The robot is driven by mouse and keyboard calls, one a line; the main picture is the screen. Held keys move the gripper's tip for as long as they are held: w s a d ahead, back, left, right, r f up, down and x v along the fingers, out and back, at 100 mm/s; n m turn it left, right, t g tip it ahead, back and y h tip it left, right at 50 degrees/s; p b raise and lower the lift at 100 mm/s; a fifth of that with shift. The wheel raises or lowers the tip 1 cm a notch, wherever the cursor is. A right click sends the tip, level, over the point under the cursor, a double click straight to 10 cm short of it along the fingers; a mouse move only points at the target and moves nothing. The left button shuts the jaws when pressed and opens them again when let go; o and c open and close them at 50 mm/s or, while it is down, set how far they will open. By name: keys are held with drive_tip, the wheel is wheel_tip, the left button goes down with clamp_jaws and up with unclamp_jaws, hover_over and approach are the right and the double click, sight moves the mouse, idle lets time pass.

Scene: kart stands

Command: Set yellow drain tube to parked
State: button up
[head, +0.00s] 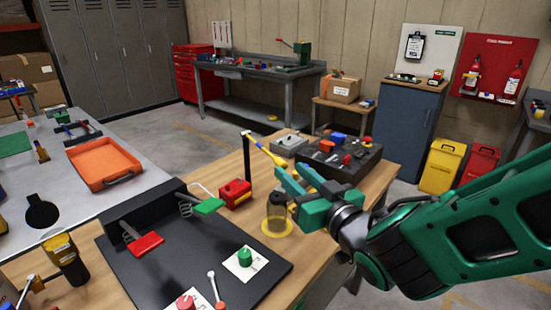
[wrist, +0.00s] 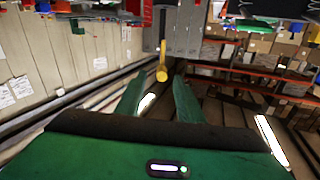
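The yellow drain tube (head: 265,150) sticks out from the top of a thin black post (head: 247,165) and slopes down to the right. Its end is close to my gripper (head: 289,173), whose green fingers are apart. In the wrist view the tube (wrist: 162,66) shows end-on, ahead of the gap between the fingertips (wrist: 160,85). The gap looks empty, and the tube appears to lie just beyond the fingers. I cannot tell the exact distance or whether they touch. No label for a parked position is legible.
Below my gripper stands a dark cylinder on a yellow-rimmed base (head: 277,215). A dark tray of parts (head: 340,160) lies behind the gripper. A black panel with red and green levers (head: 190,260) fills the front.

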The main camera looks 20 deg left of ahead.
drive_tip(key=x, duration=0.9)
drive_tip(key=shift+f, duration=0.1)
drive_tip(key=shift+w, duration=0.1)
clamp_jaws()
